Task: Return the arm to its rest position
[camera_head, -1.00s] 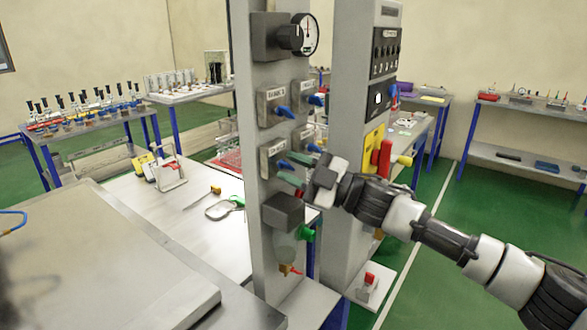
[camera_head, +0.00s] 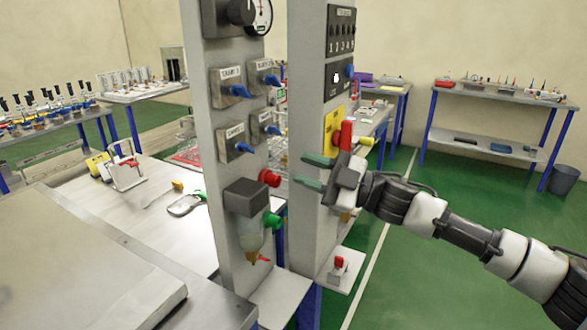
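My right arm (camera_head: 455,228) comes in from the right edge. Its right gripper (camera_head: 312,171) has two green fingertips spread apart with nothing between them. The gripper is in front of the second grey column and to the right of the first column's valve panel, apart from the blue valve levers. The valve panel (camera_head: 225,165) carries several labelled valves with blue levers, such as the lower left one (camera_head: 242,147). A red knob (camera_head: 269,178) and a green knob (camera_head: 271,220) sit below them. My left gripper is not in view.
The second column (camera_head: 305,120) stands behind my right gripper, with a yellow plate (camera_head: 334,128) and red handle (camera_head: 346,135). A grey bench (camera_head: 75,265) fills the lower left. Green floor (camera_head: 420,290) is open at the right. A table (camera_head: 500,98) stands at the back right.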

